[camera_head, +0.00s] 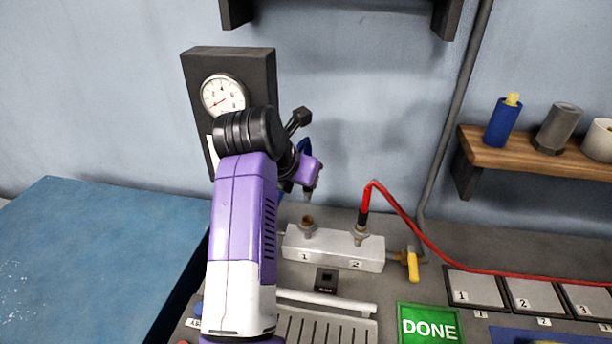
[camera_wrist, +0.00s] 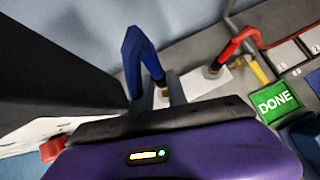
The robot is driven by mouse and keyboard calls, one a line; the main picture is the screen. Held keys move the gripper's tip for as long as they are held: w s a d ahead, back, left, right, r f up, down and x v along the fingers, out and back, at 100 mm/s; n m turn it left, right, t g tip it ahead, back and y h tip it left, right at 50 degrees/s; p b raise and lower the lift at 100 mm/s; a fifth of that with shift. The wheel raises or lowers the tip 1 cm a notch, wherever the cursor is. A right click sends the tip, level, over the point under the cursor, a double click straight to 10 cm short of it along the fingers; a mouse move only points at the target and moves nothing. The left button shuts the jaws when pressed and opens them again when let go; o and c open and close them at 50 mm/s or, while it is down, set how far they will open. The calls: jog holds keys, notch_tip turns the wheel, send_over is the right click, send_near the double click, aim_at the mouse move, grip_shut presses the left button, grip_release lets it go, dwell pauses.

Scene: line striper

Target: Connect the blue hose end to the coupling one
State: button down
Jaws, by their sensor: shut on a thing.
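The white coupling block (camera_head: 332,250) sits on the bench with ports marked 1 and 2. Coupling one (camera_head: 308,226) is a brass fitting at the block's left and stands free. My gripper (camera_head: 307,188) is above and close to it, shut on the blue hose end. A bit of the blue hose (camera_head: 304,147) shows behind my wrist. In the wrist view the blue hose (camera_wrist: 138,52) arches between my gripper's fingers (camera_wrist: 155,90), and its tip points down toward coupling one, apart from it as far as I can tell. My arm hides much of the hose.
A red hose (camera_head: 365,200) is plugged into coupling two (camera_head: 360,237) and runs right across the bench. A yellow valve handle (camera_head: 413,266) is right of the block. A gauge panel (camera_head: 262,75) stands behind my arm. A green DONE button (camera_head: 430,325) is in front.

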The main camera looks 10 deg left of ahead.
aim_at(306, 199)
jog(key=shift+f+b, duration=1.55)
jog(key=shift+f, duration=1.05)
jog(key=shift+s+f+b, duration=0.1)
jog(key=shift+f+b, duration=0.7)
jog(key=shift+f, duration=0.9)
jog(key=c, duration=0.9)
grip_release()
jog(key=p+v, duration=0.4)
jog(key=v, duration=0.3)
dwell(0.7)
